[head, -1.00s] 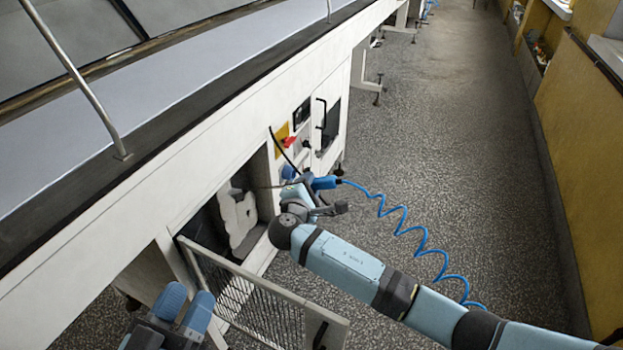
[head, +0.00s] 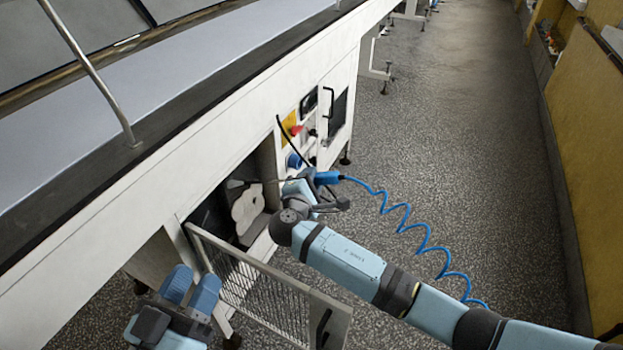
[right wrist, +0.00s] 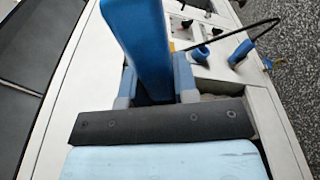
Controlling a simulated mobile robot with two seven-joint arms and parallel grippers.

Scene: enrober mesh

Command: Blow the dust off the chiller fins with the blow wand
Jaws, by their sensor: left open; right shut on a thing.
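My right gripper (head: 312,188) is shut on the blue blow wand (head: 327,178), beside the open bay in the white machine. The wand's thin nozzle (head: 268,181) points left into the bay. In the right wrist view, the blue wand body (right wrist: 142,45) stands between the fingers of my right gripper (right wrist: 155,85). A pale, lumpy dust patch (head: 247,209) shows inside the bay, just below the nozzle line. The fins behind it are dark and mostly hidden. My left gripper (head: 190,289) is open and empty at the lower left, in front of the open grille door.
The grille door (head: 262,297) stands swung open below the bay. A coiled blue hose (head: 408,228) runs from the wand over the floor. A panel with a red switch (head: 296,130) and a blue fitting (head: 294,160) is beside the bay. The aisle floor (head: 480,170) is clear.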

